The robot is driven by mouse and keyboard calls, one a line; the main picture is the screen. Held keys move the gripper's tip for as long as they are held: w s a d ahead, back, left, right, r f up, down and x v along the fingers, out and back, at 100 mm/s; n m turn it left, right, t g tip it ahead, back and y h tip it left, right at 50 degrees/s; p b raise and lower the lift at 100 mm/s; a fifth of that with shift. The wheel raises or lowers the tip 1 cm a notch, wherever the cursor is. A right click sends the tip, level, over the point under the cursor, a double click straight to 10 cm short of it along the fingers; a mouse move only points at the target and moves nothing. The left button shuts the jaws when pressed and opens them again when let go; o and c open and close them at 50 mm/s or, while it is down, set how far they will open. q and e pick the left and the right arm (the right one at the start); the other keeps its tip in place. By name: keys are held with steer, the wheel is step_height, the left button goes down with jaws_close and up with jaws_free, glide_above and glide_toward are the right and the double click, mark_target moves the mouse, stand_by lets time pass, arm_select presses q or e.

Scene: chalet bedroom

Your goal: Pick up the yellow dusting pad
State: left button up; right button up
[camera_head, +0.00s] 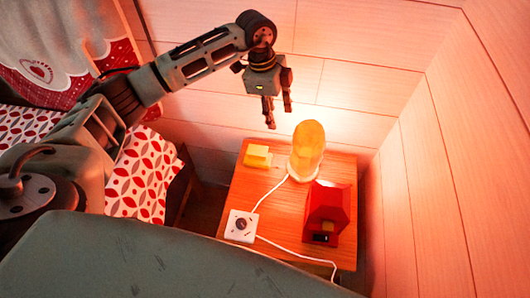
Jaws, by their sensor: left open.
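The yellow dusting pad (257,156) is a small yellow block lying at the back left of the wooden bedside table (270,222). My left gripper (278,116) points down, with its fingers apart and nothing between them. In the picture it is above the pad and slightly to its right, apart from it. My right gripper is not in the view.
A glowing yellow lamp (307,150) stands just right of the pad. A red house-shaped object (328,211) and a white socket box (241,226) with a white cable are nearer the front. Plank walls (420,190) close off the back and right; a patterned bed (145,178) is left.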

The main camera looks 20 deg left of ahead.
arm_select(q)
steer(key=a+f+y+b, duration=0.1)
steer(key=a+f+b, duration=0.2)
steer(key=f+b, duration=0.7)
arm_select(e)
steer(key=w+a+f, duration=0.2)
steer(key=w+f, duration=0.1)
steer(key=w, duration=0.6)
arm_select(q)
steer(key=n+y+b, duration=0.1)
steer(key=n+b, duration=0.1)
steer(key=b, duration=0.3)
glide_above(257, 150)
steer(key=shift+g, duration=0.3)
steer(key=f, duration=0.6)
steer(key=shift+w+d+f, duration=0.2)
steer(key=shift+s+a+f, duration=0.1)
steer(key=shift+f, duration=0.2)
step_height(257, 150, down, 6)
steer(key=shift+s+f+b, duration=0.15)
steer(key=shift+f+b, duration=0.05)
steer(key=shift+b, duration=0.4)
steer(key=shift+f, duration=0.4)
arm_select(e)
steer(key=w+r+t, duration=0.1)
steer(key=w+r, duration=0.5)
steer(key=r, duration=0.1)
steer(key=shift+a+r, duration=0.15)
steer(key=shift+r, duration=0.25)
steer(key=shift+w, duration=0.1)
